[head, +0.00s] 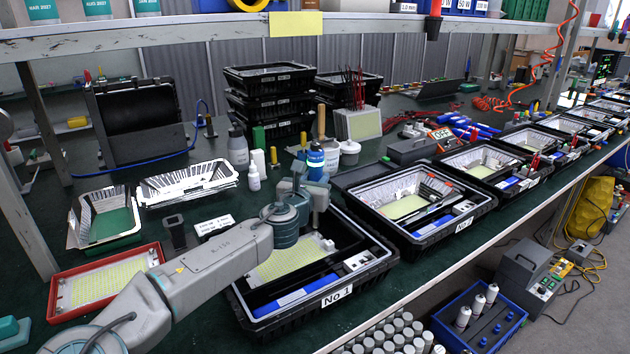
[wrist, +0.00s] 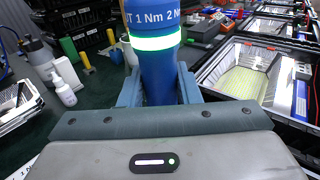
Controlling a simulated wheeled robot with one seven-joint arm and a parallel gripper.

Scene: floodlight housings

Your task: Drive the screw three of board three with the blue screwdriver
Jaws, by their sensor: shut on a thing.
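My gripper (head: 305,188) is shut on the blue screwdriver (head: 316,160), above the near tray marked No 1. In the wrist view the blue screwdriver (wrist: 158,75) stands upright between the jaws of my gripper (wrist: 159,92). It has white "1 Nm 2 N" lettering and a lit green-white ring; its tip is hidden. The third tray (head: 526,181) in the row, farther right, holds a housing with a yellowish board (head: 482,170). My gripper is well apart from it. Single screws are too small to make out.
Tray No 1 (head: 338,296) holds a board (head: 290,263) and a blue tool. The second tray (head: 462,223) stands to its right. Bottles (head: 238,150), stacked black crates (head: 270,80) and a grey box (head: 410,150) stand behind. Reflectors (head: 188,183) lie at left.

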